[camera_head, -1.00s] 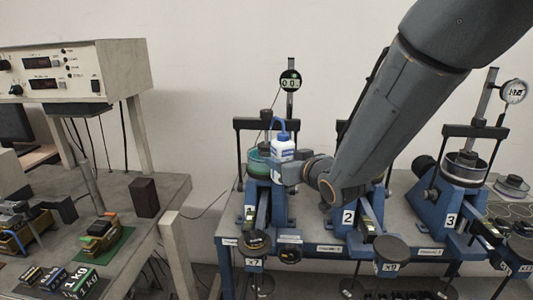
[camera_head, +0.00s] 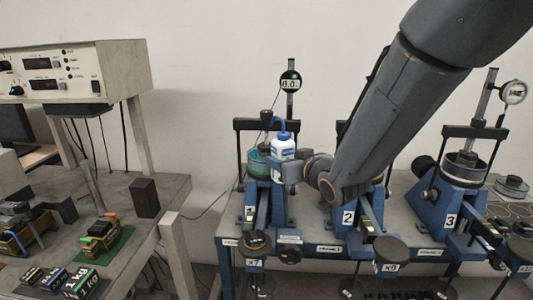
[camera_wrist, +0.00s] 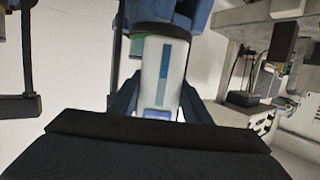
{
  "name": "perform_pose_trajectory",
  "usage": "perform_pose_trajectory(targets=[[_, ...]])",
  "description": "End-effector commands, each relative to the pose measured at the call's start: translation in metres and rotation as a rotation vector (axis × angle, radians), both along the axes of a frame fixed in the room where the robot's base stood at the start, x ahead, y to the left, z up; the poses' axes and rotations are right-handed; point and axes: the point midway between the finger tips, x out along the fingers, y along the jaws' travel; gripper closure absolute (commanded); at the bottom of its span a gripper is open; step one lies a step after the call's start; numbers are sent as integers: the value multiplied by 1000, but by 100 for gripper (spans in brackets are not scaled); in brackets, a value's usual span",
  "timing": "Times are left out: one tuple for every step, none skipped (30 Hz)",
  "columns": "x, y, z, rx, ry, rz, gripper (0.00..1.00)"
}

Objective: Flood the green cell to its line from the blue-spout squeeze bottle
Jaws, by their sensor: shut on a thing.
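A white squeeze bottle (camera_head: 283,148) with a blue cap and bent blue spout stands upright in my gripper (camera_head: 287,170), beside the green cell (camera_head: 256,160) on the leftmost blue frame. The spout bends left, over or near the cell's rim; I cannot tell exactly where its tip points. My gripper is shut on the bottle. In the wrist view the bottle (camera_wrist: 160,75) shows close up between the jaws, with a blue level strip on its side. The cell's line and the liquid level inside are too small to make out.
Blue frames 2 (camera_head: 349,217) and 3 (camera_head: 451,219) stand to the right on the same bench. A dial gauge (camera_head: 290,82) rises behind the green cell. Another bench (camera_head: 120,200) at left holds weights (camera_head: 82,283) and a control box. A gap separates the benches.

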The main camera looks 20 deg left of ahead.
Motion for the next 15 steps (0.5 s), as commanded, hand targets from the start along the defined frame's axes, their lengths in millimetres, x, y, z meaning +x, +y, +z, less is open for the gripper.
perform_pose_trajectory(targets=[[0,0,6,2,-2,0,69],[0,0,8,2,-2,0,69],[0,0,12,2,-2,-1,69],[0,0,14,3,-3,-1,69],[0,0,16,3,-3,-1,69],[0,0,19,3,-3,-1,69],[0,0,22,3,-3,0,69],[0,0,24,3,-3,0,69],[0,0,27,3,-3,0,69],[0,0,29,3,-3,0,69],[0,0,31,2,-2,0,69],[0,0,33,2,-3,0,69],[0,0,36,2,-3,0,69],[0,0,38,2,-3,0,69],[0,0,40,2,-3,0,69]])
